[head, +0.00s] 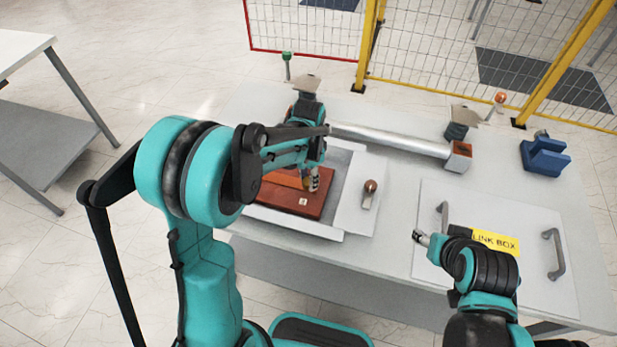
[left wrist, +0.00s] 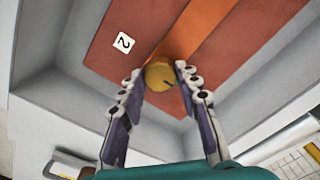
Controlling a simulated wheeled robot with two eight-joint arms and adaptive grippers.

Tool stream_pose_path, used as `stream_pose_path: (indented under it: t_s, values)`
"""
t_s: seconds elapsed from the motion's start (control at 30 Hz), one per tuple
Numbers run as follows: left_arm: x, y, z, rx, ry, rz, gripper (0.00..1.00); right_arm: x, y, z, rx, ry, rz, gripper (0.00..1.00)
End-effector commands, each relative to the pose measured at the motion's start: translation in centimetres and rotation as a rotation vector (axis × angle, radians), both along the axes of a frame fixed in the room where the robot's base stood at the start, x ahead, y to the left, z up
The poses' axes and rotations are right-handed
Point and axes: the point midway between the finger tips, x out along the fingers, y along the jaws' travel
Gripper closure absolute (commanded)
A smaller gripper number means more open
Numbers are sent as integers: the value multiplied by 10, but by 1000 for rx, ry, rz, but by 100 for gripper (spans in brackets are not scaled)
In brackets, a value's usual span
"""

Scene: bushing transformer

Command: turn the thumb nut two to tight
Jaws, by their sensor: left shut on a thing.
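Thumb nut two is a round brass-coloured knob (left wrist: 159,76) with a dark mark on its face, on an orange strip of the red-brown board (left wrist: 125,65). A white label "2" (left wrist: 123,42) lies beside it; the label also shows in the head view (head: 303,202). My left gripper (left wrist: 154,78) is shut on the nut, one finger on each side. In the head view the left gripper (head: 312,181) reaches down into the open grey box; the nut is mostly hidden there. My right gripper (head: 421,238) is near the cover's left handle; its jaw state is unclear.
The grey box wall (head: 347,165) surrounds the board. A lever with a red-brown knob (head: 370,186) stands right of the box. The "LINK BOX" cover (head: 540,215) lies on the table at right. A silver tube (head: 385,139) and a blue block (head: 545,155) are behind.

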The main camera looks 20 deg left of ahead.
Motion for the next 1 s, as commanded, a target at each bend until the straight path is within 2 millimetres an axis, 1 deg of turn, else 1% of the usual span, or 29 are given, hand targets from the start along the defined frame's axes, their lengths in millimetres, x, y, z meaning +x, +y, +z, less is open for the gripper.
stream_pose_path:
  t_s: [0.07, 0.1, 0.13, 0.17, 0.47, 0.57, 0.67, 0.9, 1.0]
  values:
    - [0, 0, 0, 0, 0, 0, 96, 0, 0, 0, 0, 0, 0, 46]
    - [0, 0, 0, 0, 0, 1, 60, 0, 0, 0, 0, 0, 0, 46]
    - [0, 0, 0, 0, 0, 1, 52, 0, 0, 0, 0, 0, 0, 46]
    - [0, 0, 0, 0, 0, 1, 46, 0, 0, 0, 0, 0, 0, 46]
    - [0, 0, 1, 0, 0, 1, 46, 0, 0, 0, 0, 0, 0, 46]
    - [0, 0, 8, 0, 0, 1, 46, 0, 0, 0, 0, 0, 0, 46]
    - [0, 0, 23, 0, 0, 1, 46, 0, 0, 0, 0, 0, 0, 46]
    - [0, 0, 76, 0, 0, 1, 46, 0, 0, 0, 0, 0, 0, 46]
    - [0, 0, 95, 0, 0, 1, 46, 0, 0, 0, 0, 0, 0, 46]
